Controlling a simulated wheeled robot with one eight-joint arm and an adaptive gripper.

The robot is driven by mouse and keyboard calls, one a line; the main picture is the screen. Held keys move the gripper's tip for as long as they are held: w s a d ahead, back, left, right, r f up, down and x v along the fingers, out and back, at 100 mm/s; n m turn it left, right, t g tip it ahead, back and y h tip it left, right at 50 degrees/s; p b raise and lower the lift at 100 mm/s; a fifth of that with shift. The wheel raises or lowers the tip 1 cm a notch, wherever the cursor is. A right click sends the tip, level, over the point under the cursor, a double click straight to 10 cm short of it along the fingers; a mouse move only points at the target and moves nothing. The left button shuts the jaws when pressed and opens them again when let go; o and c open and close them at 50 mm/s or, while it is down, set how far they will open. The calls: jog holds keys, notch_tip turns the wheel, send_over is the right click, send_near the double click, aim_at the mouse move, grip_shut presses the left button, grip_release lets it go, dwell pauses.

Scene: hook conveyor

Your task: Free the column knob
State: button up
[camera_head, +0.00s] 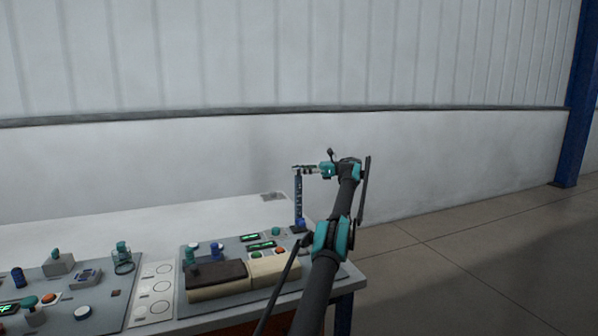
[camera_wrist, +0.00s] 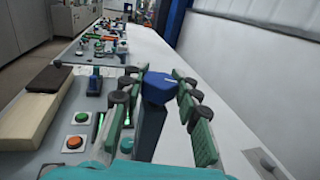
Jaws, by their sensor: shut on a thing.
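A dark blue column (camera_head: 298,202) stands upright near the right end of the console. In the wrist view, its faceted blue knob (camera_wrist: 159,87) tops the dark column shaft (camera_wrist: 149,128). My gripper (camera_head: 299,169) is level with the column's top, reaching in from the right. In the wrist view, my gripper (camera_wrist: 159,90) has its green-and-black fingers on both sides of the knob and is shut on it. The fingers mostly hide the knob in the head view.
Left of the column, a grey panel (camera_head: 222,246) carries a dark brown block (camera_head: 216,272), a cream block (camera_head: 275,270), buttons and green displays. More panels with knobs continue left. The white tabletop (camera_head: 150,219) behind is mostly clear. A wall stands beyond it.

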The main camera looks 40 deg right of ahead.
jog(key=o, duration=1.2)
jog(key=shift+f, duration=0.1)
jog(key=shift+w+d+r+m+t, duration=0.2)
jog(key=shift+d+m+t, duration=0.1)
jog(key=shift+t, duration=0.1)
jog(key=shift+t+h, duration=0.3)
jog(key=shift+h, duration=0.1)
jog(key=shift+s+a+m+t, duration=0.15)
jog(key=shift+m+t, duration=0.25)
jog(key=shift+m, duration=0.1)
